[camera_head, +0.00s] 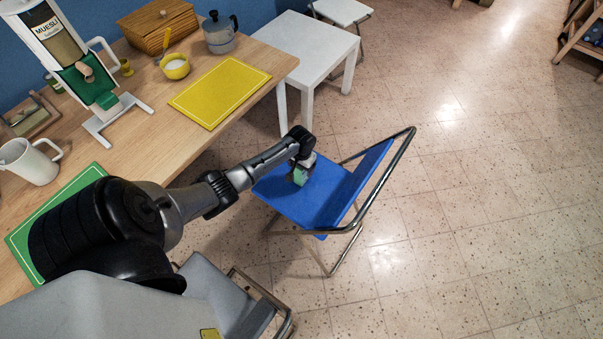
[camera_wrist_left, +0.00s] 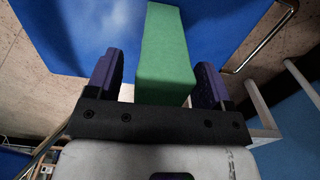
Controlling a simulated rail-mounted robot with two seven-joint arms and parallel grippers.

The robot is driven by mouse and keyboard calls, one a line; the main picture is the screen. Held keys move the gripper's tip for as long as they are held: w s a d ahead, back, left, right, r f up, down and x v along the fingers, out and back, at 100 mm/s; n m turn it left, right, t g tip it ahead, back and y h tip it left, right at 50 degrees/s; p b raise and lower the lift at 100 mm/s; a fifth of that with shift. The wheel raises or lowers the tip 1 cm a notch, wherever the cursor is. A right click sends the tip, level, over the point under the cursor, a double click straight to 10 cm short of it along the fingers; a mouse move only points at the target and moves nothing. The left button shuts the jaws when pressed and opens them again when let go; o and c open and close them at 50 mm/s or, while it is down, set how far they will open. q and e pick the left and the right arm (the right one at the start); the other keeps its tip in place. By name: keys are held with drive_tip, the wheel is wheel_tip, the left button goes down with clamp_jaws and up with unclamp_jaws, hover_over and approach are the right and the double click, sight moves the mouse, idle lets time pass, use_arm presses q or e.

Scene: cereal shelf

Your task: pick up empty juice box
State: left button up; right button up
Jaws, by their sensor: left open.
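The juice box is a green carton on the blue seat of the folding chair in the head view (camera_head: 299,177). In the left wrist view the green box (camera_wrist_left: 165,45) stretches away between the two purple finger pads. My left gripper (camera_head: 305,165) is at the box over the seat, its fingers partly hidden by the wrist. In the wrist view the left gripper (camera_wrist_left: 157,78) is open, with one finger on each side of the box and a visible gap on the left. Whether the right finger touches the box is unclear. My right gripper is not in view.
The blue folding chair (camera_head: 284,196) has a backrest and metal tube frame close right of the gripper. The wooden table (camera_head: 150,130) at left holds a yellow mat (camera_head: 219,92), a green mat (camera_head: 22,240), a white mug (camera_head: 28,163) and a muesli dispenser (camera_head: 57,45). A white side table (camera_head: 308,45) stands behind.

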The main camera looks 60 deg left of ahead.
use_arm(q)
drive_tip(key=c, duration=1)
